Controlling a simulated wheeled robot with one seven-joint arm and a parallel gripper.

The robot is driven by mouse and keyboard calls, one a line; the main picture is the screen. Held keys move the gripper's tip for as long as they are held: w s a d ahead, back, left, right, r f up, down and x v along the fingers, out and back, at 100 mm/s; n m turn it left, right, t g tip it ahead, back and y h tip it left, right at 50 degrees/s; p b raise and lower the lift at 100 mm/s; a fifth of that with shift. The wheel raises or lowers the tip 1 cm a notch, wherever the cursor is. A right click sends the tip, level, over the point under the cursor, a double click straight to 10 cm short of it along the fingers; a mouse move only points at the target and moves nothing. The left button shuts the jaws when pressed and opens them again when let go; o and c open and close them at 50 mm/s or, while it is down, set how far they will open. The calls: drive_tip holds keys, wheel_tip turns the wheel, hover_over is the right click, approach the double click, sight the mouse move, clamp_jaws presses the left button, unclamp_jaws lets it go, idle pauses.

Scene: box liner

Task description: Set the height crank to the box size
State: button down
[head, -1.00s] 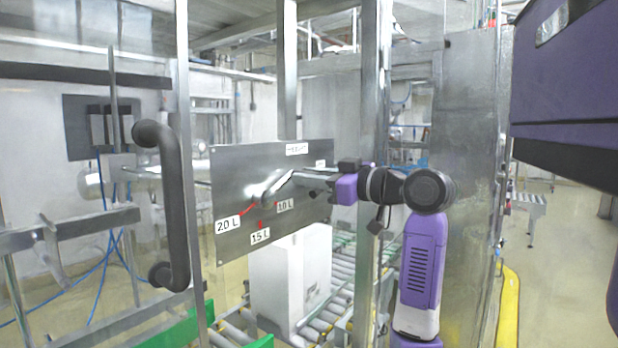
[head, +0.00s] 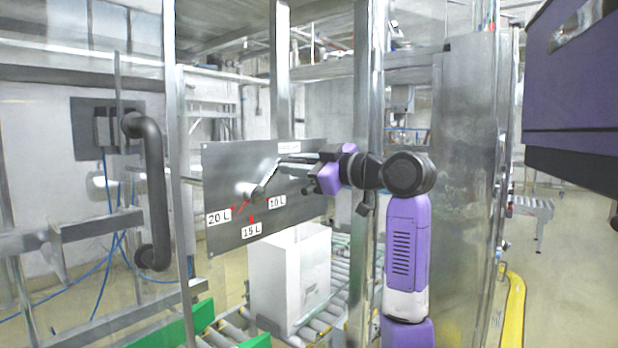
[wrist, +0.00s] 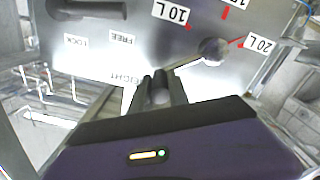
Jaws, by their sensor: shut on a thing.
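The height crank (head: 258,191) sits on a grey metal panel (head: 222,163), its arm pointing up and right from the hub. My gripper (head: 283,162) is shut on the crank's handle at the arm's outer end; the wrist view shows the handle (wrist: 160,97) between the fingers. A red pointer runs down-left from the hub, close to the 20 L mark and slightly towards 15 L. The labels are 20 L (head: 218,217), 15 L (head: 251,230) and 10 L (head: 277,202). A white open box (head: 290,280) stands below the panel.
The box stands on a roller conveyor (head: 335,300). A metal frame post (head: 368,110) rises beside my arm. A dark curved handle (head: 152,190) is at left. The wrist view shows LOCK and FREE labels (wrist: 122,38) and a dark lever (wrist: 90,10) on the panel.

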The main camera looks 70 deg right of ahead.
drive_tip(key=w+a+r+n+b, duration=0.1)
drive_tip(key=a+r+n+b, duration=0.2)
drive_tip(key=a+n, duration=0.4)
drive_tip(key=shift+w+n+b, duration=0.3)
drive_tip(key=shift+n+b, duration=0.6)
drive_tip(key=shift+n, duration=0.6)
drive_tip(key=shift+r, duration=0.1)
drive_tip(key=c, duration=1.3)
unclamp_jaws()
drive_tip(key=shift+o, duration=0.2)
drive_tip(key=shift+s, duration=0.1)
drive_tip(key=b+v, duration=0.1)
drive_tip(key=v, duration=0.6)
drive_tip(key=shift+s+b, duration=0.3)
drive_tip(key=shift+b, duration=0.1)
